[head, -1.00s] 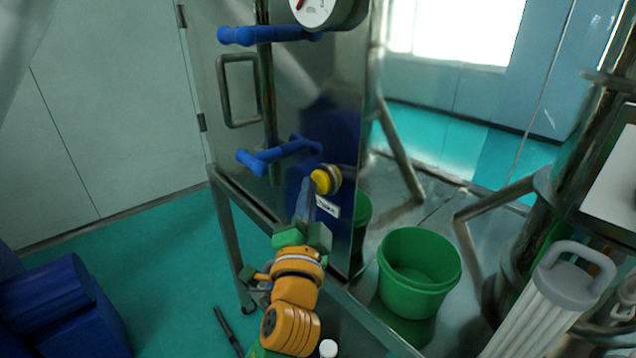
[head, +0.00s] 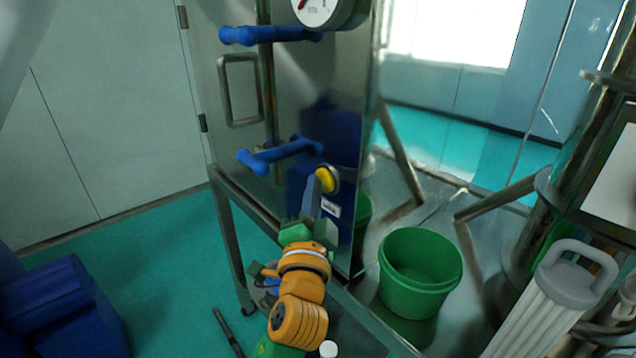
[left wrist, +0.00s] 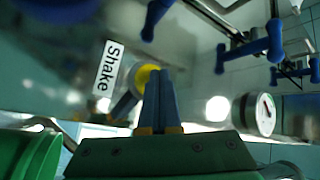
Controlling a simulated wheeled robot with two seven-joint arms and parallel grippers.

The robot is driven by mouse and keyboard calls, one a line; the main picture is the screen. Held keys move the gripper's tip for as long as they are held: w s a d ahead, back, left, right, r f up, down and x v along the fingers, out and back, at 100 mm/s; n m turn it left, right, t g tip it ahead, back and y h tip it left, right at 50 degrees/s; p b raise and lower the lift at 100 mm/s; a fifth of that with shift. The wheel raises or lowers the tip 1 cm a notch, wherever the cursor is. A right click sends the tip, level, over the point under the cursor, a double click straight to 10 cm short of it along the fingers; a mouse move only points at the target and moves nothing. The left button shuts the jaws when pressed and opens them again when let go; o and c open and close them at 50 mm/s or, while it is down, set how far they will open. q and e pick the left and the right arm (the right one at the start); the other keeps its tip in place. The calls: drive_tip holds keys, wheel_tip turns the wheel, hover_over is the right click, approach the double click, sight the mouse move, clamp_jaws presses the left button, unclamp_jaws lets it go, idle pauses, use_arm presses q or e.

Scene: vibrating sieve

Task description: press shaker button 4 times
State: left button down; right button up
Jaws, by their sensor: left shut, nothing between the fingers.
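The shaker button is a round yellow knob (head: 326,179) on the front of the shiny metal cabinet (head: 340,110). A white label (head: 331,208) sits just below it, and reads "Shake" in the left wrist view (left wrist: 109,68). My left gripper (head: 313,189) is shut and empty, its fingertips at the button's lower left edge. In the left wrist view the shut fingers (left wrist: 160,95) overlap part of the yellow button (left wrist: 146,76). I cannot tell whether the tips touch it. My right gripper is not in view.
Blue handles (head: 280,154) stick out from the cabinet left of the button, and a gauge (head: 318,10) is above. A green bucket (head: 419,272) stands at right on the metal platform. A ribbed white cylinder with a grey handle (head: 562,285) is at lower right.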

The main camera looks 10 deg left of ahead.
use_arm(q)
drive_tip(key=shift+w+d, duration=0.15)
drive_tip(key=shift+d, duration=0.05)
drive_tip(key=shift+r, duration=0.1)
idle(0.4)
drive_tip(key=shift+s+a+f+p, duration=0.2)
drive_tip(key=shift+s+a+p, duration=0.15)
drive_tip(key=shift+s+a, duration=0.35)
drive_tip(key=shift+s, duration=0.2)
drive_tip(key=s+a, duration=0.1)
drive_tip(key=s, duration=0.1)
drive_tip(key=s+a+p, duration=0.1)
drive_tip(key=a, duration=0.1)
drive_tip(key=shift+s, duration=0.4)
